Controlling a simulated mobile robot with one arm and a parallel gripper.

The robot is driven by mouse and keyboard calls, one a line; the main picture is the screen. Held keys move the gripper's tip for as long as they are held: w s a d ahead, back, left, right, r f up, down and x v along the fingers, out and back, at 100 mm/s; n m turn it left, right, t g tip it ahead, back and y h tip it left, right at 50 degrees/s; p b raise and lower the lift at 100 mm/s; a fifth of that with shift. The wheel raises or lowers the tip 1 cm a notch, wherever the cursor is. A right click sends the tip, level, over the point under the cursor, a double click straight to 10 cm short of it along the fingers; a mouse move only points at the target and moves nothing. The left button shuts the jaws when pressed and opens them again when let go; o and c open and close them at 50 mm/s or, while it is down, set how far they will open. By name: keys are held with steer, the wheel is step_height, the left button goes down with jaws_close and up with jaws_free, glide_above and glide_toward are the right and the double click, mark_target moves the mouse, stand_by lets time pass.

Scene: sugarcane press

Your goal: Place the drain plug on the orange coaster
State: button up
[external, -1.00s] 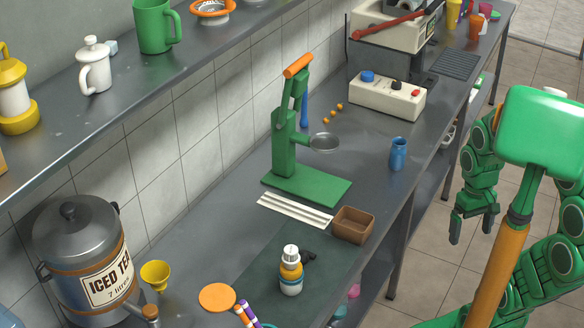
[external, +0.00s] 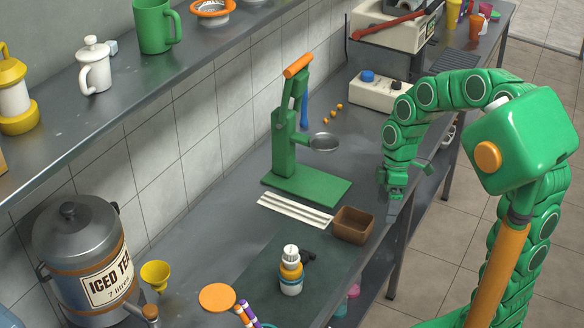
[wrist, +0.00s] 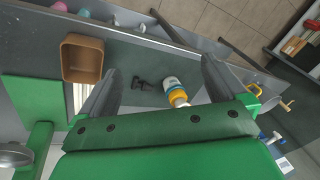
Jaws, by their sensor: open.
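A small black piece (external: 308,256), which looks like the drain plug, lies on the dark mat beside the white-and-yellow bottle (external: 291,272). The black piece also shows in the wrist view (wrist: 142,84), left of the bottle (wrist: 174,87); its exact shape is hard to make out. The orange coaster (external: 217,297) is a flat bare disc at the counter's front left in the external view; I cannot see it in the wrist view. My gripper (external: 397,193) is over the counter's right edge, open and empty. In the wrist view its spread fingers (wrist: 160,66) frame the black piece and bottle from a distance.
A brown open box (external: 353,226) stands between my gripper and the bottle. The green press (external: 306,186) stands behind it, with pale strips (external: 294,214) in front. A yellow funnel (external: 155,273) and striped sticks (external: 245,315) are near the coaster.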

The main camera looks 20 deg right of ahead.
steer(key=w+a+f+n, duration=0.5)
steer(key=w+a, duration=0.1)
steer(key=a, duration=0.1)
steer(key=n+y, duration=0.1)
steer(key=n, duration=0.6)
glide_toward(307, 253)
steer(key=f, duration=0.1)
steer(key=shift+s+a+f+g, duration=0.15)
steer(key=shift+f+g, duration=0.1)
steer(key=shift+f, duration=0.25)
steer(key=shift+s+d+f+g, duration=0.1)
steer(key=shift+s+f+g, duration=0.15)
steer(key=shift+f, duration=0.25)
steer(key=shift+a+x, duration=0.25)
steer(key=shift+x, duration=1.15)
steer(key=shift+a+x, duration=0.2)
steer(key=shift+x, duration=1.2)
steer(key=shift+w+r, duration=0.1)
steer(key=shift+c, duration=0.3)
steer(key=c, duration=1.2)
steer(key=shift+o, duration=0.2)
steer(key=shift+r, duration=0.1)
